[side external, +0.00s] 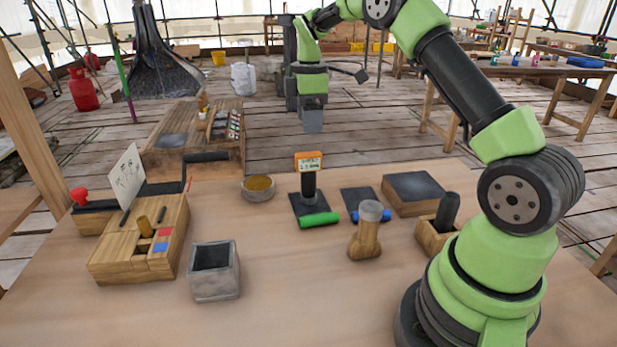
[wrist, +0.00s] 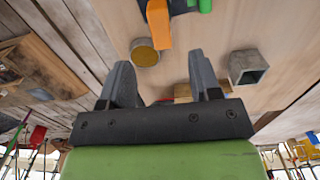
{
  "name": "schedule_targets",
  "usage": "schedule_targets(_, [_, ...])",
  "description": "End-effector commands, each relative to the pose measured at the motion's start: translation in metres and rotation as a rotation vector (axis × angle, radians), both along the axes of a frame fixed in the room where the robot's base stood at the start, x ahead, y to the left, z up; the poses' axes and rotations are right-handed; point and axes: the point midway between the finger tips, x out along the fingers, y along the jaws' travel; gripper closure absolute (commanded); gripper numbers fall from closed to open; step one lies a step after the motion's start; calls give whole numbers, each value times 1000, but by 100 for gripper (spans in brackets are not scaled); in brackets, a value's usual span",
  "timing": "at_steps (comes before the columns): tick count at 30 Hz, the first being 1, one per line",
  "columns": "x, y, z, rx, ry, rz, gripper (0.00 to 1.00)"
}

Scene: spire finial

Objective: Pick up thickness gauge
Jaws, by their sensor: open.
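The thickness gauge, which I take to be the upright device with an orange display head (side external: 309,162), stands on a dark square pad at the middle of the bench. In the wrist view its orange head (wrist: 158,25) shows at the top, beyond my fingers. My gripper (side external: 312,127) is open and empty, up in the air above and behind the gauge in the side view. Its two grey fingers (wrist: 162,78) are spread apart in the wrist view, touching nothing. The gauge's lower part is mostly hidden in the wrist view.
A green roll (side external: 319,219) lies right in front of the gauge. A round tin (side external: 258,188) is at its left, a wooden peg with a grey top (side external: 366,240) at its right. A grey square cup (side external: 214,283) and wooden block (side external: 115,262) stand left. The front bench is clear.

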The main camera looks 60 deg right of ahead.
Motion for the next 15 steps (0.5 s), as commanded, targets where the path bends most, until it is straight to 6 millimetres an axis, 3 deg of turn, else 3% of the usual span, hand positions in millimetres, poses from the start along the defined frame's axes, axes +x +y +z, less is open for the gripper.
schedule_targets(6, [-1,0,-33,1,4,1,43])
schedule_targets(11, [0,1,-45,1,3,0,43])
schedule_targets(15, [0,2,-66,4,5,0,43])
